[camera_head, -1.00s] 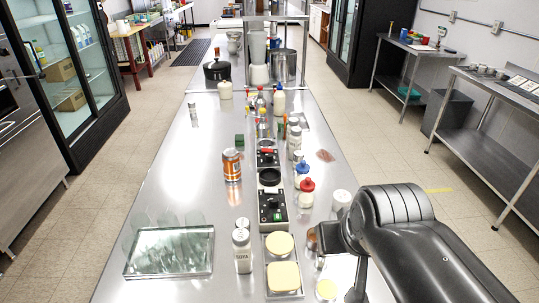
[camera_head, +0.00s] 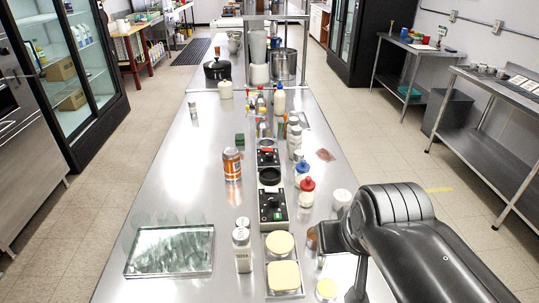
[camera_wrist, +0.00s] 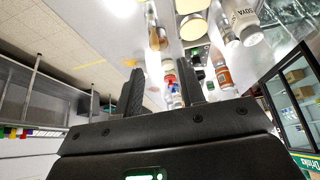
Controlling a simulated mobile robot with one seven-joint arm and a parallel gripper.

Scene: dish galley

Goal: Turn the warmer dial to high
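The warmer (camera_head: 272,222) is a narrow pale unit with a black control panel (camera_head: 272,205) on the steel counter, right of center in the head view. A small dial seems to be on the panel, but its setting is too small to read. A second black panel with a red part (camera_head: 268,157) lies farther back, past a round black plate (camera_head: 269,177). In the wrist view my gripper (camera_wrist: 162,88) is open and empty, its two black fingers apart. My arm is right of the warmer in the head view, and its fingertips are not clear there.
Two yellow-topped pans (camera_head: 284,276) sit just in front of the warmer. A white shaker (camera_head: 242,252) and an orange-labelled can (camera_head: 232,164) stand to its left. Red-capped (camera_head: 307,193) and blue-capped bottles (camera_head: 301,172) stand close on its right. A glass-like tray (camera_head: 170,252) lies at left.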

